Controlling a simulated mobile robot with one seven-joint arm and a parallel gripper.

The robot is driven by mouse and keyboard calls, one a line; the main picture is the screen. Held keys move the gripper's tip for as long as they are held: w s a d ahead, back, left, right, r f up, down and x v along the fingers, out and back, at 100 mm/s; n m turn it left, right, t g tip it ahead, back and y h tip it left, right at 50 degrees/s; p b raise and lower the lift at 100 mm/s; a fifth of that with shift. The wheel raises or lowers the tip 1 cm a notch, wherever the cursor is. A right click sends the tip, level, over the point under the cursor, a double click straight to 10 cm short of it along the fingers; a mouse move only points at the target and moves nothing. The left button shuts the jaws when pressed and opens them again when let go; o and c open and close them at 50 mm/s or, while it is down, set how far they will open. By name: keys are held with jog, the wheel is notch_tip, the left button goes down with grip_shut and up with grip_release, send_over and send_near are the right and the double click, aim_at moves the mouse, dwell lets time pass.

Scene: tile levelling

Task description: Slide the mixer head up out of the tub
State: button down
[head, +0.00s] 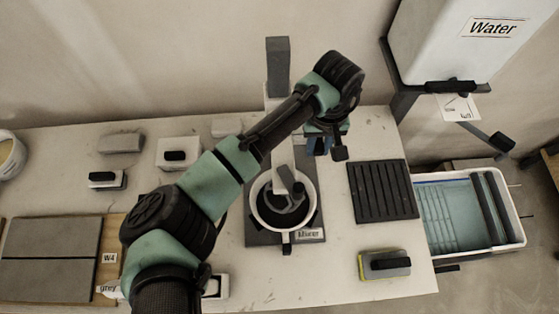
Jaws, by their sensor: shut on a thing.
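The mixer stands near the middle of the table, with a dark base (262,236) labelled "Mixer" and a tall grey column (278,60) behind. A round white-rimmed tub (255,212) sits on the base. The mixer head (284,180), grey with a dark lower part, shows over and inside the tub; how deep it reaches I cannot tell. My gripper (318,148) is at the right of the mixer, behind the tub, below my wrist. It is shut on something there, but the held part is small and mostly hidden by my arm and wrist.
A dark ribbed mat (383,191) lies right of the mixer, with a sponge float (384,264) in front. A white water tank (455,45) stands on a bracket at upper right, above a wash tub (470,212). Grey tiles (50,250) and several blocks lie at left.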

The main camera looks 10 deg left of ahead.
jog(key=shift+r+p, duration=4.65)
jog(key=shift+r, duration=0.3)
jog(key=shift+c, duration=2.4)
grip_release()
jog(key=shift+f, duration=0.1)
notch_tip(320, 180, up, 7)
jog(key=p, duration=0.7)
